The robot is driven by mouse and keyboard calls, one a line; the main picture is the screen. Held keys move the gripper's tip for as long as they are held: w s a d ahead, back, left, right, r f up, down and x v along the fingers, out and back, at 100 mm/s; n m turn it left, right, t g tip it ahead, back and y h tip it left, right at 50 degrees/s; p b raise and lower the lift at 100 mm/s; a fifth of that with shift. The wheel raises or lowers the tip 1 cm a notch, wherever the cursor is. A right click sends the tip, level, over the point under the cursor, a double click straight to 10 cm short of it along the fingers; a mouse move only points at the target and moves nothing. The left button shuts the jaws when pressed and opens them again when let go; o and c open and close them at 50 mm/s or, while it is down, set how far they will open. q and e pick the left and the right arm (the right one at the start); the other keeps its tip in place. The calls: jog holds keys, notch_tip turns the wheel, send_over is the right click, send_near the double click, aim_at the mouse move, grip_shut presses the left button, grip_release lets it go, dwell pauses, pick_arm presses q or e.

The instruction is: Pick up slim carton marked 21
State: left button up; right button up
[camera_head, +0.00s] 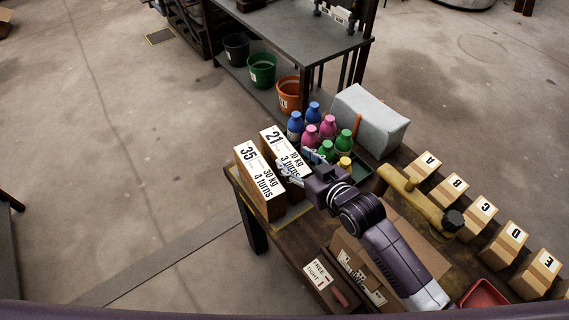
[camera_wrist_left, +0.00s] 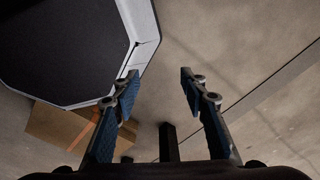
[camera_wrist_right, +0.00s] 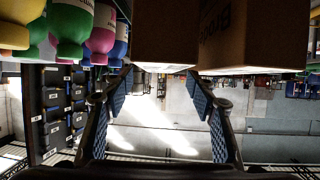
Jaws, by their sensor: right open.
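Carton 35 shows there too (camera_wrist_right: 250,35). My left gripper (camera_wrist_left: 158,75) is open and empty over the floor, outside the head view.
Several coloured bottles (camera_head: 312,135) stand close behind carton 21 and my right gripper. A grey block (camera_head: 370,118), a yellow tool (camera_head: 415,195) and lettered boxes (camera_head: 482,210) sit further right. An open cardboard box (camera_head: 345,248) lies near my right arm.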

aim_at(285, 151)
jog(key=shift+x, duration=0.8)
jog(key=shift+p+x, duration=0.6)
jog(key=shift+x, duration=1.85)
jog(key=shift+a, duration=0.1)
jog(key=shift+s, duration=0.1)
grip_shut()
jog(key=shift+r, duration=0.2)
